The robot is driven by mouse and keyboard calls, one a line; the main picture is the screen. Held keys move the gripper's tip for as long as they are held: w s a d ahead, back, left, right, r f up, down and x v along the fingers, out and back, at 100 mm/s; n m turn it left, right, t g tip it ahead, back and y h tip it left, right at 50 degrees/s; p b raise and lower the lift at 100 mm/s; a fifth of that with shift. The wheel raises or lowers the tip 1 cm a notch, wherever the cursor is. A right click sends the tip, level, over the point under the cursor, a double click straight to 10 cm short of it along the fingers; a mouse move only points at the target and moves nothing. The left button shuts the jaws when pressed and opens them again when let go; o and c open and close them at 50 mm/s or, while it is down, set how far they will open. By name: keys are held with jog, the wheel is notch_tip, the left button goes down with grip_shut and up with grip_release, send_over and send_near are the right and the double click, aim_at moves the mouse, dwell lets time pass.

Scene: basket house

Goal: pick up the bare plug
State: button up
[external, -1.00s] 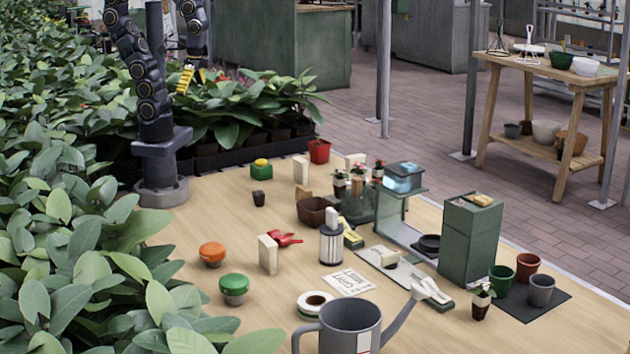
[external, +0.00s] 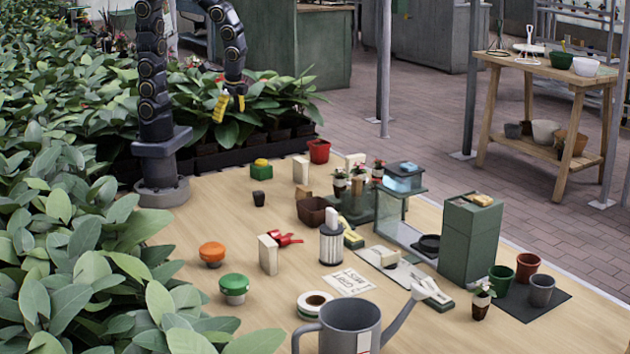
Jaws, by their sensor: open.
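A small dark brown tapered block, which looks like the bare plug (external: 259,199), stands on the wooden table left of centre, with no plant in it. My gripper (external: 231,105) has yellow fingers, held apart with nothing between them. It hangs high, above and to the left of the plug in the picture, in front of the leafy plants, well clear of the table.
A green box with a yellow top (external: 261,170) stands just behind the plug. A brown pot (external: 312,211) and a pale upright block (external: 301,171) stand to its right. Table left of the plug is clear.

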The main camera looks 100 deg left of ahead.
jog(key=w+f+m+y, duration=0.1)
jog(key=w+f+m, duration=0.35)
jog(key=f, duration=0.35)
jog(key=m+y, duration=0.1)
jog(key=m, duration=0.2)
send_over(259, 193)
jog(key=d, duration=0.2)
jog(key=f, duration=0.8)
jog(key=shift+w+a+f, duration=0.1)
jog(key=shift+w+a, duration=0.05)
jog(key=shift+w, duration=0.05)
jog(key=shift+w+d+x, duration=0.1)
jog(key=shift+w+x, duration=0.05)
jog(key=shift+x, duration=1.15)
jog(key=shift+w+d+x, duration=0.1)
jog(key=shift+w+x, duration=0.05)
jog(key=shift+x, duration=1.2)
jog(key=shift+w+d+x, duration=0.1)
jog(key=shift+w+x, duration=0.05)
jog(key=shift+x, duration=1.15)
jog(key=shift+f, duration=0.15)
jog(key=shift+c, duration=0.4)
jog(key=c, duration=1.1)
